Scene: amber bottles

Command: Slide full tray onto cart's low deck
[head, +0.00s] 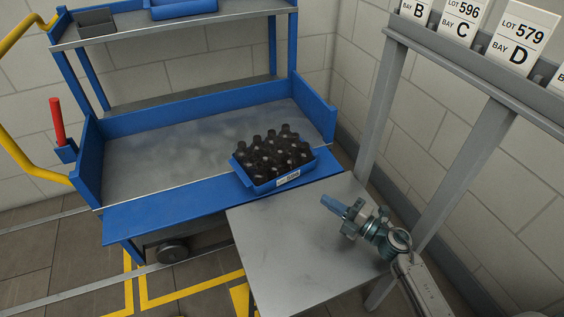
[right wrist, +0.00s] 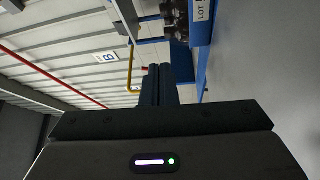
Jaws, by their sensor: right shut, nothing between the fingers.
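The blue tray (head: 262,187), full of dark bottles (head: 272,148), sits at the right front of the cart's low deck (head: 150,160). It appears to straddle the deck's front edge and the blue front flap (head: 160,212), a little askew. A white label faces the grey table. My right gripper (head: 329,202) is shut and empty above the table, right of the tray and apart from it. The right wrist view shows its closed fingers (right wrist: 157,72), with the tray's label and some bottles (right wrist: 175,16) beyond. My left gripper is not in view.
The grey table (head: 290,245) meets the cart's front flap and is bare. The low deck is clear left of the tray, with blue side walls. An upper shelf (head: 170,33) holds bins. A grey rack post (head: 380,105) stands at the right, close to my right arm.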

